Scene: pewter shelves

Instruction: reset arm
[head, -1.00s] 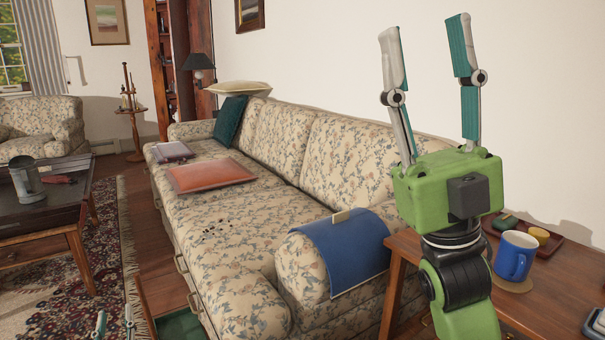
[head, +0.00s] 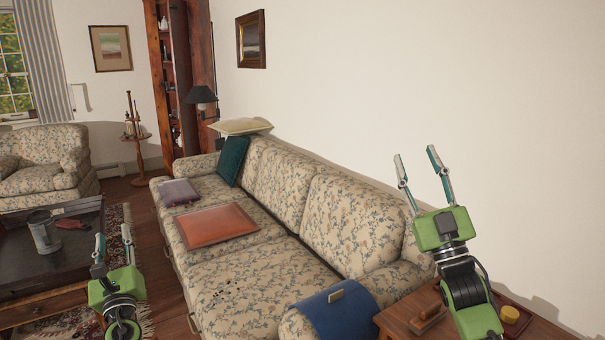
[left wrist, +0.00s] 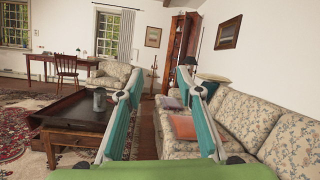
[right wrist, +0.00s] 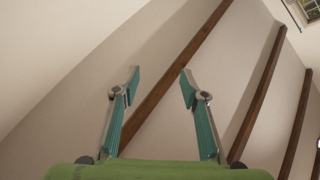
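My left gripper (head: 113,238) is at the lower left of the head view, in front of the coffee table and left of the sofa. Its two fingers stand apart with nothing between them, as the left wrist view also shows (left wrist: 159,75). My right gripper (head: 415,153) is at the right of the head view, fingers pointing up, against the white wall above the side table. In the right wrist view its fingers (right wrist: 159,72) are spread and empty, with only wall and ceiling beams (right wrist: 180,75) beyond.
A dark coffee table (head: 75,262) stands at left. A wooden side table (head: 395,325) is below my right arm.

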